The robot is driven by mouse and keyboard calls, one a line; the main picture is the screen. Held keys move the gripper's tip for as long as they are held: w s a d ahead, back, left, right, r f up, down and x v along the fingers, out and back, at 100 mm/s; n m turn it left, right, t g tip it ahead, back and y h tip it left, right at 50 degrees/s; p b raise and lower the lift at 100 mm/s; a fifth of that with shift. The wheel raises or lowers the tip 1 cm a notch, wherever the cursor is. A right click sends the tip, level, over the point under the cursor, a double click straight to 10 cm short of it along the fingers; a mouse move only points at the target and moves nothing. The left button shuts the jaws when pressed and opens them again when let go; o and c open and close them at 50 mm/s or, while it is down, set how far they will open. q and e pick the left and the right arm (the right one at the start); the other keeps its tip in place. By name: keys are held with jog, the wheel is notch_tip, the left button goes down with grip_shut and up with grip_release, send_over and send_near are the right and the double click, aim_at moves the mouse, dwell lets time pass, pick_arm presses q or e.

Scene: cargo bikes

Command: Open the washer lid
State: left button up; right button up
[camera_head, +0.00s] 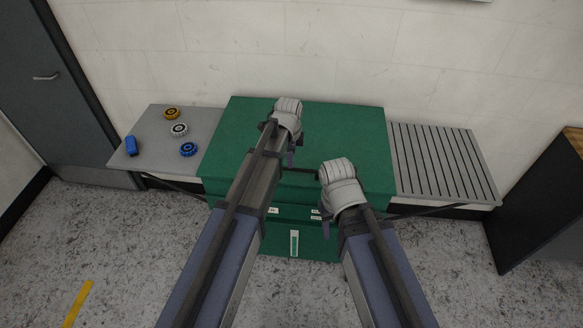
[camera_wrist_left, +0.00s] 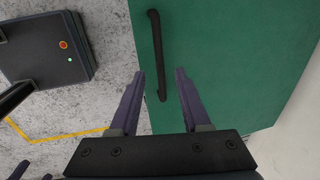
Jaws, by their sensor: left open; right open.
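The washer is a green box with a flat, closed green lid (camera_head: 345,125). A dark bar handle (camera_head: 302,171) runs along the lid's front edge, partly hidden by my arms. In the left wrist view the handle (camera_wrist_left: 155,50) crosses the green lid (camera_wrist_left: 225,50), its lower end between my fingertips. My left gripper (camera_head: 291,156) is open over the lid's front part; it also shows in the left wrist view (camera_wrist_left: 160,73), with the fingers apart either side of the handle. Contact cannot be told. My right gripper (camera_head: 325,222) is open and empty-looking in front of the washer's front face.
A grey side table (camera_head: 205,125) on the left holds a blue block (camera_head: 131,146) and gold, silver and blue round parts. A slatted grey shelf (camera_head: 440,160) adjoins on the right. A dark cabinet (camera_head: 540,205) stands far right. The wall is close behind.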

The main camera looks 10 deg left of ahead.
aim_at(291, 170)
pick_arm(q)
jog(key=f+b, duration=0.2)
jog(key=f, duration=0.1)
jog(key=w+f+b, duration=0.1)
jog(key=f+b, duration=0.2)
jog(key=shift+r, duration=0.1)
jog(key=shift+c, duration=0.4)
grip_shut()
dwell(0.9)
